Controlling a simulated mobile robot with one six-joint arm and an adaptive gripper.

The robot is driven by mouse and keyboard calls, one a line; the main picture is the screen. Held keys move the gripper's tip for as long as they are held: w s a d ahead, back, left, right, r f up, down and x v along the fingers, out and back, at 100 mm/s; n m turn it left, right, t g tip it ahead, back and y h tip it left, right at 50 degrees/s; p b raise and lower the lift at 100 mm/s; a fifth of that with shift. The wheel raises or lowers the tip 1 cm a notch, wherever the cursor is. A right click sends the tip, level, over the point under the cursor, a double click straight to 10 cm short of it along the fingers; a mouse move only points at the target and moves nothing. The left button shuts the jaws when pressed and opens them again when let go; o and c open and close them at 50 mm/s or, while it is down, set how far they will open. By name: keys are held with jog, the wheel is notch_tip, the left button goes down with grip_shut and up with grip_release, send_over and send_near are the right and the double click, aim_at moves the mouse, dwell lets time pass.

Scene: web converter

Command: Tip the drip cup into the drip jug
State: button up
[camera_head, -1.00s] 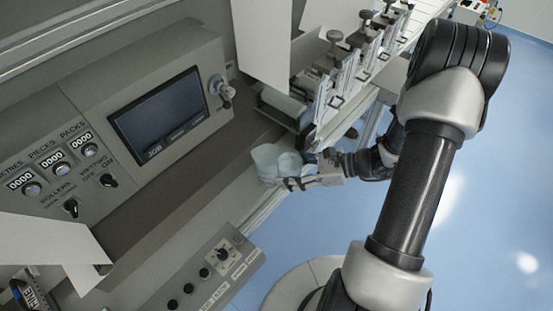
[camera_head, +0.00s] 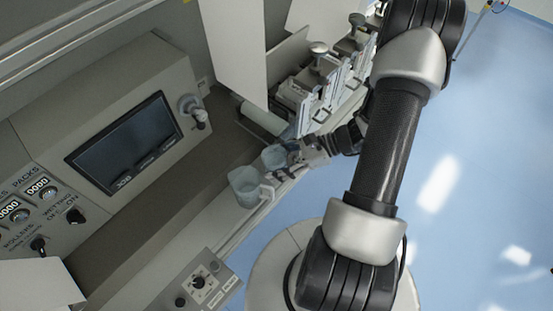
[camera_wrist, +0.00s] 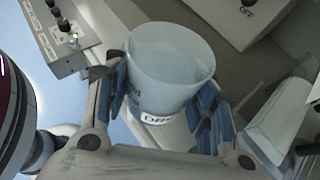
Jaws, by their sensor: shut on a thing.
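The drip cup (camera_head: 273,157) is a small pale translucent cup. My gripper (camera_head: 292,155) is shut on it from the right in the head view. In the wrist view the cup (camera_wrist: 170,65) sits between the blue-padded fingers of my gripper (camera_wrist: 163,103), with part of a white label showing low on its wall. The drip jug (camera_head: 243,187), pale and translucent with a handle on its right, stands on the machine's ledge. The cup is just beyond the jug, up and right in the head view. I cannot tell the gap between them or whether the cup holds liquid.
The machine's ledge (camera_head: 212,222) runs beside the jug. A screen panel (camera_head: 130,145) is to the left, a small control box (camera_head: 195,285) is in front, and clamps with knobs (camera_head: 318,62) stand behind. Blue floor is open to the right.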

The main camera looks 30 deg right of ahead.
jog(key=shift+w+a+f+g+h+p, duration=0.15)
jog(key=shift+a+f+g+h+p, duration=0.1)
jog(key=shift+h+p, duration=0.2)
jog(key=shift+w+a+f+g+h+p, duration=0.15)
jog(key=shift+f+g+h+p, duration=0.15)
jog(key=shift+h, duration=0.25)
jog(key=shift+w+a+f+g+h+p, duration=0.2)
jog(key=shift+a+f+g+h+p, duration=0.15)
jog(key=shift+f+h, duration=0.35)
jog(key=shift+w+a+f+g+h+p, duration=0.2)
jog(key=shift+a+f+g+h+p, duration=0.15)
jog(key=shift+h, duration=0.55)
jog(key=shift+f+g+h+p, duration=0.4)
jog(key=shift+h+p, duration=0.2)
jog(key=shift+h, duration=0.2)
jog(key=shift+f+g+h+p, duration=0.35)
jog(key=shift+h+p, duration=0.25)
jog(key=shift+h, duration=0.2)
jog(key=shift+d, duration=0.1)
jog(key=shift+r+g+h+p, duration=0.4)
jog(key=shift+h+p, duration=0.35)
jog(key=shift+p, duration=0.95)
jog(key=shift+r+g+h+p, duration=0.4)
jog(key=shift+h+p, duration=0.35)
jog(key=shift+p, duration=0.9)
jog(key=shift+a+r+h+p, duration=0.25)
jog(key=shift+h+p, duration=0.25)
jog(key=shift+p, duration=1.5)
